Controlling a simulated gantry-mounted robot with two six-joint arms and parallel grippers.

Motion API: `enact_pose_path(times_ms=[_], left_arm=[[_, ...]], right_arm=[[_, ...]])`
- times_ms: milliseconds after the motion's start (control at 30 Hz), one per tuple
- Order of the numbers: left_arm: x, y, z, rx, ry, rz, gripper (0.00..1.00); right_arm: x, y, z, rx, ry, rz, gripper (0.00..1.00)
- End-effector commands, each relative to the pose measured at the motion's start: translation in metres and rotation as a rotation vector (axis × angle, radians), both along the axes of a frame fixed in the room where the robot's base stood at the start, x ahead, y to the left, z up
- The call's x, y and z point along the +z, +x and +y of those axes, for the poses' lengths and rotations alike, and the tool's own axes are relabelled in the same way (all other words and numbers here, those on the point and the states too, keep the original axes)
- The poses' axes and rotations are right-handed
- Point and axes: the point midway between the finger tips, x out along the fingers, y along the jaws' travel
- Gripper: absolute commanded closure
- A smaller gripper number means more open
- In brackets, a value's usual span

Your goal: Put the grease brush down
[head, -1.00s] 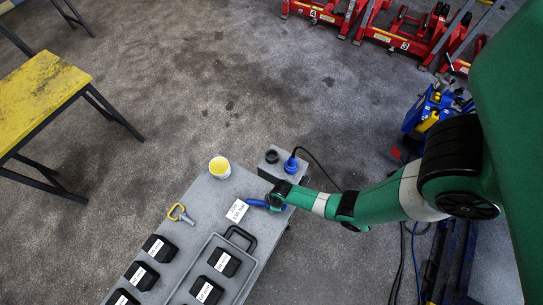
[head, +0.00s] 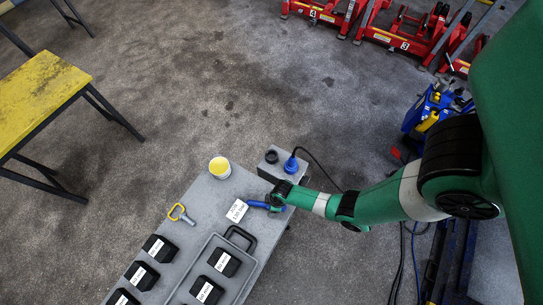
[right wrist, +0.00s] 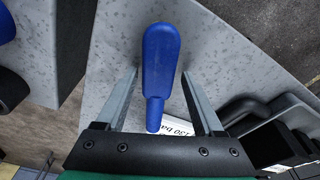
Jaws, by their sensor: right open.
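The blue grease brush (right wrist: 160,58) lies on the grey bench top between the two fingers of my right gripper (right wrist: 158,78). A gap shows on each side of it, so the open fingers appear clear of it. Its narrow end points toward a white card, partly hidden by the gripper body. In the head view the brush (head: 257,204) shows as a short blue piece beside the white card (head: 237,210), and my right gripper (head: 277,199) covers the rest. My left gripper is not in view.
The bench (head: 200,195) also holds a yellow-topped tin (head: 219,167), an eye bolt with a yellow ring (head: 179,214), several labelled black blocks and a grey tray (head: 233,289). A grey box (head: 278,165) with a blue plug (head: 290,165) stands at the bench's far end.

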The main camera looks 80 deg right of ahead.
Motion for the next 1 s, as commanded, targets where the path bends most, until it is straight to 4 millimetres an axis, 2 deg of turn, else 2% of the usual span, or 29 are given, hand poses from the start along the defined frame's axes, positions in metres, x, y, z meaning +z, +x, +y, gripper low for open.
enact_pose_path(times_ms=[33, 300, 500, 633, 1000], left_arm=[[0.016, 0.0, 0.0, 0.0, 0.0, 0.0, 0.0], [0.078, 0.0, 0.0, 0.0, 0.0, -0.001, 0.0], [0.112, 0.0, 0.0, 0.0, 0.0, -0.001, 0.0], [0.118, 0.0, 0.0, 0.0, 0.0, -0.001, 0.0], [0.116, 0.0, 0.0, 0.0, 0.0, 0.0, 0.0]], right_arm=[[0.017, -0.002, 0.0, 0.0, 0.0, 0.0, 0.3], [0.08, -0.01, 0.0, -0.001, 0.001, -0.001, 0.3], [0.114, -0.016, -0.001, -0.001, 0.001, -0.002, 0.3], [0.12, -0.018, -0.001, -0.001, 0.001, -0.002, 0.3], [0.118, -0.018, -0.001, 0.0, 0.0, -0.003, 0.3]])
